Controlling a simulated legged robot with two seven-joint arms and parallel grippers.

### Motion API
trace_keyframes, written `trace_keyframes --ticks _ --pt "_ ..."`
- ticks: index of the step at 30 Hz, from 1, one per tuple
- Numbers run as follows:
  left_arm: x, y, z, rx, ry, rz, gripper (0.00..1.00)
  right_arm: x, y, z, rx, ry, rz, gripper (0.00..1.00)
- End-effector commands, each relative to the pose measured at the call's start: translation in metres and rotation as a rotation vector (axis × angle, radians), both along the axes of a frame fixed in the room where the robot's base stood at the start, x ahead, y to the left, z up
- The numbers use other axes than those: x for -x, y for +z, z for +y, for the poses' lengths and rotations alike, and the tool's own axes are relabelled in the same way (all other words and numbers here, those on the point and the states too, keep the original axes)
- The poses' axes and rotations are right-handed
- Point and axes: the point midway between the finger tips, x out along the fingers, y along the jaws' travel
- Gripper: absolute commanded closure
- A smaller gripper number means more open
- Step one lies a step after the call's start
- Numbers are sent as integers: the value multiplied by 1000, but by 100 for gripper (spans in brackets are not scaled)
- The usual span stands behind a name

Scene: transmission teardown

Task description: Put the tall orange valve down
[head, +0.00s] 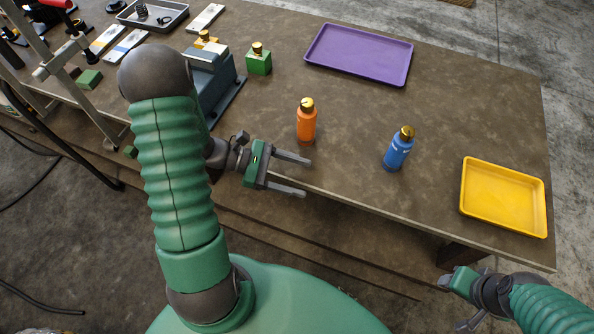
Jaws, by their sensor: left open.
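The tall orange valve (307,124) stands upright on the workbench, with a gold top. My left gripper (307,177) is open and empty just in front of it, near the bench's front edge, its two grey fingers pointing right. The fingers look apart from the orange valve. A similar blue valve (398,151) stands upright to the right, also with a gold top. My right gripper (442,284) is at the lower right, off the bench's front edge; its fingers are too small and hidden to read.
A purple tray (404,77) lies empty at the back, and a yellow tray (463,201) lies empty at the right. A green block with a gold fitting (259,62) and a grey-blue fixture (216,88) stand at the left. The bench between the valves is clear.

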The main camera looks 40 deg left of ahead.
Motion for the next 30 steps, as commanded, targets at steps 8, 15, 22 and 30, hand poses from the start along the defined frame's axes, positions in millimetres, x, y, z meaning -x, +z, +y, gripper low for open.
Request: trace_keyframes --ticks 8,15,22,30 --pt "67 -30 -39 -1190 -1300 -483 34 0 0 0 0 0 0 48" --pt "27 -6 -48 -1472 -1520 -835 34 0 0 0 0 0 0 48" --pt "27 -6 -48 -1470 -1518 -828 34 0 0 0 0 1 0 48" --pt "27 -6 -49 -1469 -1517 -825 34 0 0 0 0 0 0 48"
